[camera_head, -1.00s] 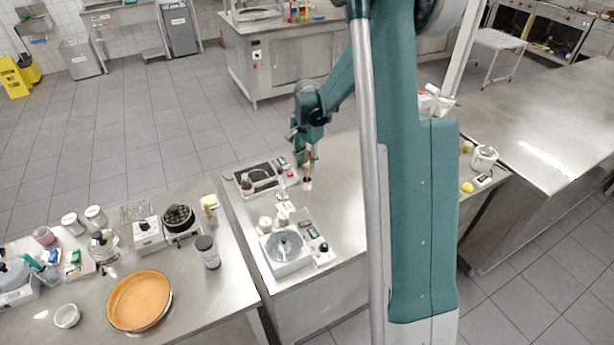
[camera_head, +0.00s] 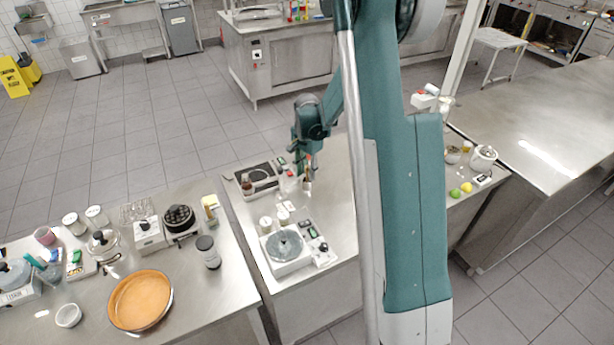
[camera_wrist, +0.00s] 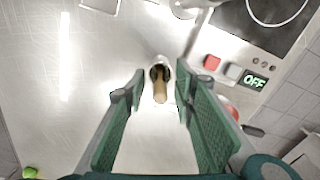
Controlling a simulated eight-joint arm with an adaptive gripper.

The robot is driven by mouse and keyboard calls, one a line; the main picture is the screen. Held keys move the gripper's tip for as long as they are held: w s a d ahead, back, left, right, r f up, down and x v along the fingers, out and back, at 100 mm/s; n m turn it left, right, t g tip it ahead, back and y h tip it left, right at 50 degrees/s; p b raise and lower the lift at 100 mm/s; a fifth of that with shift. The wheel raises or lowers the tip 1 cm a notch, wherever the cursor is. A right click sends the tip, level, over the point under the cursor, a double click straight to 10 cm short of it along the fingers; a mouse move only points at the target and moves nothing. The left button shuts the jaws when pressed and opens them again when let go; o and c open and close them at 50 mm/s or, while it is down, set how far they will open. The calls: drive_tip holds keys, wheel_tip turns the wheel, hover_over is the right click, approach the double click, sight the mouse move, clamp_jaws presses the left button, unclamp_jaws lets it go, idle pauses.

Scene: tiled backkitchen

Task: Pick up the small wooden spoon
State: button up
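The small wooden spoon (camera_wrist: 160,92) shows in the wrist view as a short brown handle pointing up towards the camera. Its far end meets a small pale, shiny holder (camera_wrist: 160,62); how deep it sits there is hidden. My gripper (camera_wrist: 160,78) is open, with its two green fingers on either side of the handle and a gap visible on both sides. In the head view my gripper (camera_head: 308,160) hangs over the middle steel counter, and the spoon is a small brown patch at its fingertips.
A hot plate (camera_head: 258,178) stands left of my gripper, its red button and OFF display close to the right finger in the wrist view. A scale-like device (camera_head: 287,248) stands nearer the front. Counter left of the spoon is bare.

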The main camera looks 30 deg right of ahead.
drive_tip(key=c, duration=0.8)
drive_tip(key=shift+r, duration=0.1)
drive_tip(key=shift+r+b, duration=0.3)
drive_tip(key=shift+r, duration=4.65)
